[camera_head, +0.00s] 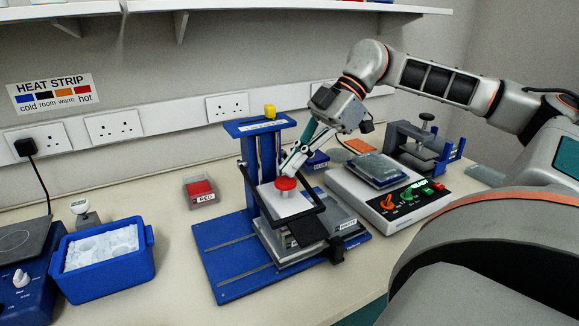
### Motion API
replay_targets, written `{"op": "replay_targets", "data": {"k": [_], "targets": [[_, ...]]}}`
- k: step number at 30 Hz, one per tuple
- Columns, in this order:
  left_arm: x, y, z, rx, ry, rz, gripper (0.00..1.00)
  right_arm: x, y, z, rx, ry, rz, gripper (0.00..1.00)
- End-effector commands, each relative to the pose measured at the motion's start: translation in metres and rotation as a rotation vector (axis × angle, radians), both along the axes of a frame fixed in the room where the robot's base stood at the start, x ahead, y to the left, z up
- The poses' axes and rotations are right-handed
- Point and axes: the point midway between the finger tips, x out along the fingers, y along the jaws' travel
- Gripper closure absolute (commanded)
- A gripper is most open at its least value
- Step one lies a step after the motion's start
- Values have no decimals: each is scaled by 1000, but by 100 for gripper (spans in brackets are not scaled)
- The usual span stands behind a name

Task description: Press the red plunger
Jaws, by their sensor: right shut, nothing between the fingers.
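The red plunger (285,184) is a round red knob on the white top of a blue press stand (235,252) in the middle of the bench. My right gripper (288,170) comes in from the upper right, pointing down and to the left. Its fingers are shut and empty, with their tips at the top back edge of the red plunger. I cannot tell whether they touch it. My left gripper is not in view.
A white device with dials (362,207) stands right of the press, with a blue-based clamp (448,152) behind it. A red-filled box (198,190) and a blue ice tub (104,285) are at left. Bench in front of the red-filled box is clear.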

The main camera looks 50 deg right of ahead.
Motion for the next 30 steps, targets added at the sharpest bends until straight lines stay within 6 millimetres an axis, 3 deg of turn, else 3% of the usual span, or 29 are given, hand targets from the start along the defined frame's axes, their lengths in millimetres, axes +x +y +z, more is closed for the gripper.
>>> {"op": "replay_targets", "data": {"k": [1, 6, 15, 30], "targets": [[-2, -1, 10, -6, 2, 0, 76, -2, -4, 18, 0, -6, -3, 100], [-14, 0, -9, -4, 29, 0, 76, -10, -31, 38, 0, -1, -6, 100], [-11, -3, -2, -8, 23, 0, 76, -20, -63, 73, 2, -3, -2, 100], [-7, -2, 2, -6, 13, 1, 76, -23, -69, 81, 2, -4, 0, 100]]}}
